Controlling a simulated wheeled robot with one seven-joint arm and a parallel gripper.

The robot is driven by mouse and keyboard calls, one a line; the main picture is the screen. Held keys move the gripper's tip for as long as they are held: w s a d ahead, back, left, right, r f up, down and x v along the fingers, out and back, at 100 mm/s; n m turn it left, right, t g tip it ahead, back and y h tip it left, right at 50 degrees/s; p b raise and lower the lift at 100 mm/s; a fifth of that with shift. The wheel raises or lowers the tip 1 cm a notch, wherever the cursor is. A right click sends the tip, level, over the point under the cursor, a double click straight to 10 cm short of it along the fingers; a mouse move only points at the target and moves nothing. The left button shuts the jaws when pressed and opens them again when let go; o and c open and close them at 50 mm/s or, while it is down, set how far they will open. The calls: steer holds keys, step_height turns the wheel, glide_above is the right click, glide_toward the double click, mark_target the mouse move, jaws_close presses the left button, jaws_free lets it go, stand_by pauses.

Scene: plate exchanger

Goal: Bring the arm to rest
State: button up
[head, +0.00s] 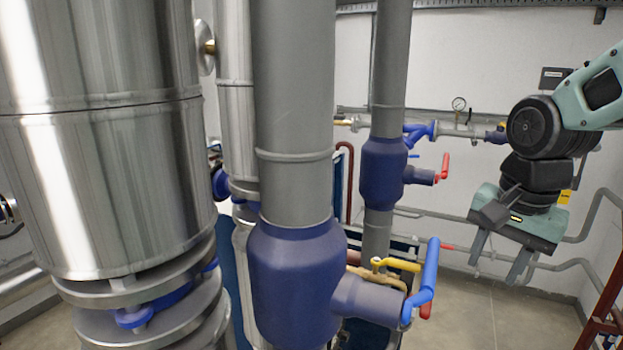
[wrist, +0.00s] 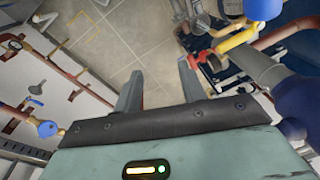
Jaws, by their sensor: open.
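My gripper (head: 496,262) hangs at the right of the head view, fingers pointing down, open and empty. My arm reaches in from the right edge above it. In the wrist view my gripper's two fingers (wrist: 160,90) stand apart with only floor and pipework beyond them. The gripper is to the right of the blue valve handle (head: 430,280) and appears apart from it.
A large blue valve body (head: 290,280) on a grey pipe stands in the centre. A smaller blue valve (head: 383,172) with a red handle (head: 445,167) is behind. A steel column (head: 110,190) fills the left. Tiled floor (head: 480,310) is clear below the gripper.

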steer(key=s+d+f+n+t, duration=0.1)
steer(key=s+d+f+n, duration=0.4)
steer(key=f+n, duration=0.4)
steer(key=s+a+f+n+g+b, duration=0.1)
steer(key=s+a+f+n+b, duration=0.2)
steer(key=s+a+f+b, duration=0.3)
steer(key=s+a+f+n+g+b, duration=0.1)
steer(key=s+a+f+n+b, duration=0.3)
steer(key=s+a+f+b, duration=0.3)
steer(key=a+f+b, duration=0.1)
steer(key=a+b, duration=0.3)
steer(key=a, duration=0.1)
steer(key=shift+a+f+n+g, duration=0.15)
steer(key=shift+f+n+g, duration=0.15)
steer(key=shift+f, duration=0.1)
